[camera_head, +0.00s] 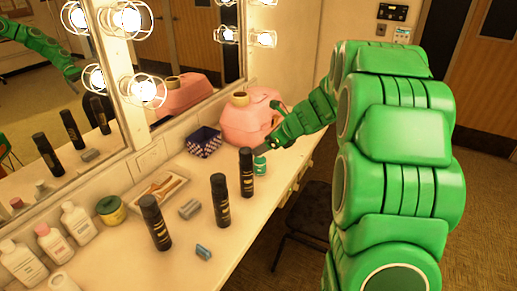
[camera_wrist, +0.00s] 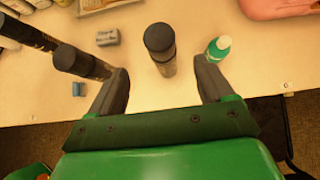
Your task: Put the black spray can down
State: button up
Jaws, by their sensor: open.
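Three black spray cans stand upright on the counter in the head view: one at the front left (camera_head: 155,222), one in the middle (camera_head: 220,200) and one at the right (camera_head: 246,172). My gripper (camera_head: 264,148) is beside the top of the right can. In the wrist view my gripper (camera_wrist: 161,68) is open, with one finger to each side of a black can (camera_wrist: 161,48). Gaps show between this can and both fingers. The can appears upright on the counter; its lower part is partly hidden. The other two cans (camera_wrist: 82,62) show at the left.
A small green bottle (camera_head: 260,165) stands close by the right finger, also in the wrist view (camera_wrist: 218,47). Grey (camera_head: 189,208) and blue (camera_head: 203,251) blocks lie near the cans. A patterned box (camera_head: 204,142), pink case (camera_head: 247,122) and tray (camera_head: 141,193) line the mirror side.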

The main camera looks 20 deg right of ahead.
jog(key=shift+s+d+r, duration=0.25)
jog(key=shift+r, duration=0.05)
jog(key=s+a+r+n+g, duration=0.1)
jog(key=s+a+n+g, duration=0.1)
jog(key=s+a+n, duration=0.35)
jog(key=s+a+r+n+g+h, duration=0.1)
jog(key=s+a+r+n, duration=0.15)
jog(key=s, duration=0.65)
jog(key=s+a+r+n+g, duration=0.1)
jog(key=s+a+n+g, duration=0.1)
jog(key=s+a+n, duration=0.4)
jog(key=s+d+n+g+h, duration=0.1)
jog(key=s+n, duration=0.5)
jog(key=s, duration=0.7)
jog(key=s+d+n+g+h, duration=0.2)
jog(key=s+d+n+h, duration=0.2)
jog(key=s, duration=0.9)
jog(key=n, duration=0.3)
jog(key=shift+s+d+f, duration=0.15)
jog(key=shift+s+f, duration=0.05)
jog(key=shift+f, duration=0.05)
